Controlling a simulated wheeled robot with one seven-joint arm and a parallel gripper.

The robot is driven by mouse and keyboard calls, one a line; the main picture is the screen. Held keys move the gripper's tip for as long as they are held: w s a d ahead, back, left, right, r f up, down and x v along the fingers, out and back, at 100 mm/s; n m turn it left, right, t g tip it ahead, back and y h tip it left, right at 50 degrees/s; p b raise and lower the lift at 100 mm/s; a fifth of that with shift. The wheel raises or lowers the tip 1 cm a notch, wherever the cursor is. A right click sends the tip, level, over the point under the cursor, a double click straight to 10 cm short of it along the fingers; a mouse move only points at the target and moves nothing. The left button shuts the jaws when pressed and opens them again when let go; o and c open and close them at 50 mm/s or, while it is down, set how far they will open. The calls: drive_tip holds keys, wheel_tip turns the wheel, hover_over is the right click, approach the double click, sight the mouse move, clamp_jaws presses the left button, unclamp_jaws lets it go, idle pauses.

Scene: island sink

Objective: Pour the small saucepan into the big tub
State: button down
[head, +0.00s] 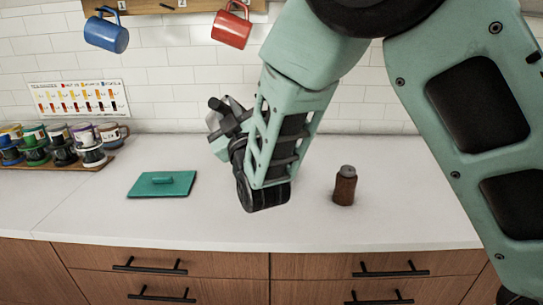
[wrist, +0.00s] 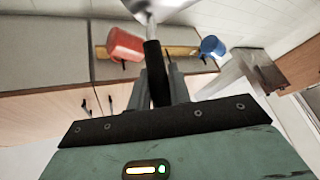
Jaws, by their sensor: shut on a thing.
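My gripper (head: 230,118) is shut on the black handle of the small saucepan, raised above the counter near the tiled wall. In the wrist view, the handle (wrist: 154,72) stands between the fingers, and the shiny metal pan (wrist: 172,8) is cut off by the top edge. In the head view, only a small grey part of the saucepan (head: 213,118) shows beside my gripper. The pan's inside and any contents are hidden, so I cannot tell its tilt for sure. I see no big tub in either view.
A brown bottle (head: 345,186) stands right of my forearm. Several mugs (head: 60,145) stand at the left. A blue mug (head: 106,33) and a red mug (head: 232,25) hang above.

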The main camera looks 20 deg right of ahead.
drive_tip(key=shift+s+d+f+m+t+h+b, duration=0.1)
drive_tip(key=shift+d+m+t+h+b, duration=0.1)
drive_tip(key=shift+d+m+h+b, duration=0.6)
drive_tip(key=shift+d+m+t+h+b, duration=0.15)
drive_tip(key=shift+d+m+h, duration=0.35)
drive_tip(key=shift+m, duration=0.7)
idle(0.9)
drive_tip(key=shift+s+d+f+m+h+b, duration=0.15)
drive_tip(key=shift+d+m+h+b, duration=0.15)
drive_tip(key=shift+d+m, duration=0.25)
drive_tip(key=shift+w+d+f+m+h+b, duration=0.15)
drive_tip(key=shift+d+m+h, duration=0.2)
drive_tip(key=shift+m, duration=0.3)
drive_tip(key=shift+s+d+f+m+h+b, duration=0.15)
drive_tip(key=shift+d+m+h+b, duration=0.1)
drive_tip(key=shift+d+m, duration=0.3)
drive_tip(key=shift+s+d+r+m+h+b, duration=0.15)
drive_tip(key=shift+d+m+h+b, duration=0.15)
drive_tip(key=shift+d+m+b, duration=0.25)
drive_tip(key=shift+w+d+r+m+h+b, duration=0.1)
drive_tip(key=shift+d+m+h+b, duration=0.2)
drive_tip(key=shift+d+m+b, duration=0.25)
drive_tip(key=shift+s+d+m, duration=0.1)
drive_tip(key=shift+d+m, duration=0.25)
drive_tip(key=shift+d, duration=0.05)
drive_tip(key=shift+d+f+m+h+b, duration=0.4)
drive_tip(key=shift+d+m+h+b, duration=0.5)
drive_tip(key=shift+b, duration=0.6)
